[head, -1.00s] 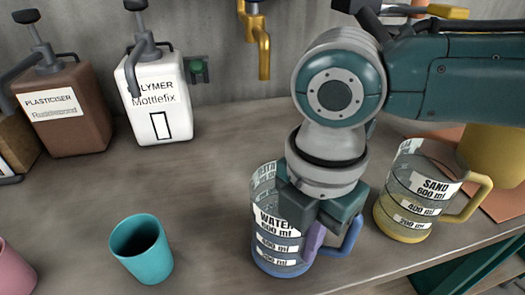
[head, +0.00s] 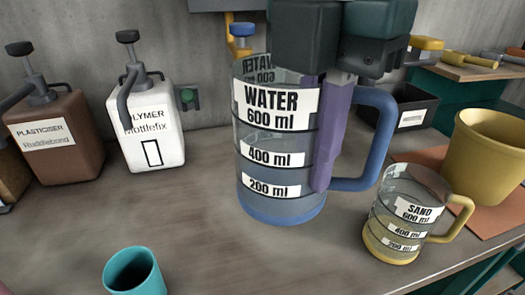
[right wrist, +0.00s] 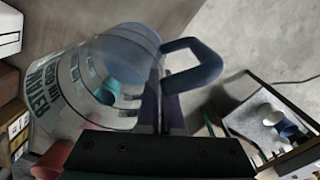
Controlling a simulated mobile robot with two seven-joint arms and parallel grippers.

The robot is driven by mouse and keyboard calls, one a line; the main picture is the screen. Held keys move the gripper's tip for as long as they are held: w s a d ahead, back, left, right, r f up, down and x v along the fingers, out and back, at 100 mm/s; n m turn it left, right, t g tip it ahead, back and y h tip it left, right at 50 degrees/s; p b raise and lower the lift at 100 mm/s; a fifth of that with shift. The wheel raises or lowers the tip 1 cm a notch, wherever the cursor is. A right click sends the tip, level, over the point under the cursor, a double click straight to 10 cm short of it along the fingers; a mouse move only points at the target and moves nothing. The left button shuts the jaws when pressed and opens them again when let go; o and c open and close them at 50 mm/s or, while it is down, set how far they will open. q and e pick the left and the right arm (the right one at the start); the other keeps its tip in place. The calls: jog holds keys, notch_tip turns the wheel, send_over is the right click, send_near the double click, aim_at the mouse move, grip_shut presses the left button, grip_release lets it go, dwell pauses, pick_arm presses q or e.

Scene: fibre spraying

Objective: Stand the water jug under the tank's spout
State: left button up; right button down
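The water jug (head: 275,170) is a clear jug with a blue base, a blue handle and a WATER scale. It looks upright in the head view, seemingly raised off the worktop. My right gripper (head: 328,150) comes from above and is shut on the jug, a purple finger lying between its body and handle. The jug (right wrist: 100,80) and its handle (right wrist: 195,65) also fill the right wrist view. The brass spout (head: 230,42), with a blue knob, shows on the wall behind the jug and is partly hidden by it. The tank is mostly out of view. My left gripper is not in view.
The sand jug (head: 395,225) stands close at right, by a yellow bucket (head: 485,150) and a black bin (head: 410,108). The polymer bottle (head: 150,125) and plasticiser bottle (head: 55,145) stand at the left. A teal cup (head: 135,272) is at the front.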

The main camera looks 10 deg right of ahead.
jog(key=r+m, duration=0.1)
jog(key=r, duration=0.2)
jog(key=shift+d+r, duration=0.1)
jog(key=shift+d, duration=0.1)
jog(key=d+r+m+p, duration=0.25)
jog(key=r+m, duration=0.25)
jog(key=m, duration=0.7)
jog(key=d+r+m+p, duration=0.2)
jog(key=d+r+m, duration=0.2)
jog(key=m, duration=0.7)
jog(key=s+r+p, duration=0.3)
jog(key=r+p, duration=1.5)
jog(key=p, duration=0.1)
jog(key=s+r+p, duration=0.3)
jog(key=r+p, duration=1.5)
jog(key=p, duration=0.1)
jog(key=shift+s, duration=0.1)
